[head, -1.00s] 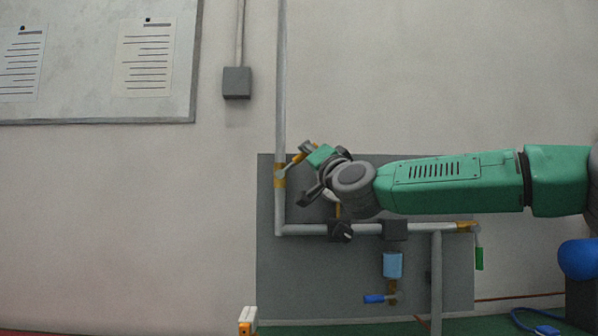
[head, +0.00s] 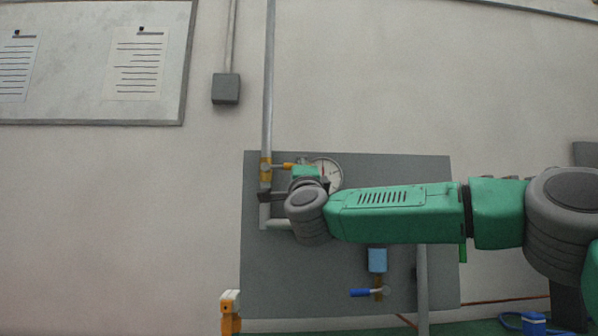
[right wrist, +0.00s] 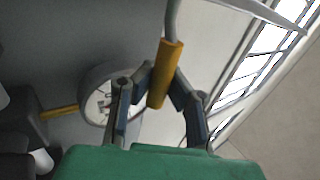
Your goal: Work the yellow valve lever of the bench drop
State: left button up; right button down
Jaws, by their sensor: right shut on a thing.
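The yellow valve lever (head: 283,166) sits on the vertical grey pipe (head: 267,100) at the left of the grey panel and points right, about level. My right gripper (head: 280,180) reaches it from the right and partly hides it. In the right wrist view the yellow lever sleeve (right wrist: 165,72) lies between the two fingers of my right gripper (right wrist: 161,88), which is shut on it. My left gripper is not in view.
A round gauge (head: 327,172) is just right of the lever, close behind my gripper. A green handle (head: 463,252) hangs at right. An orange-and-white item (head: 230,312) stands at lower left.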

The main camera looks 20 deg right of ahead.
jog(key=shift+w+a+f, duration=0.1)
jog(key=shift+w+f, duration=0.05)
jog(key=shift+f, duration=0.35)
jog(key=c, duration=1.6)
grip_release()
jog(key=shift+o, duration=0.6)
jog(key=shift+d+r+m, duration=0.2)
jog(key=shift+m, duration=0.1)
jog(key=v, duration=1.2)
jog(key=shift+f, duration=0.1)
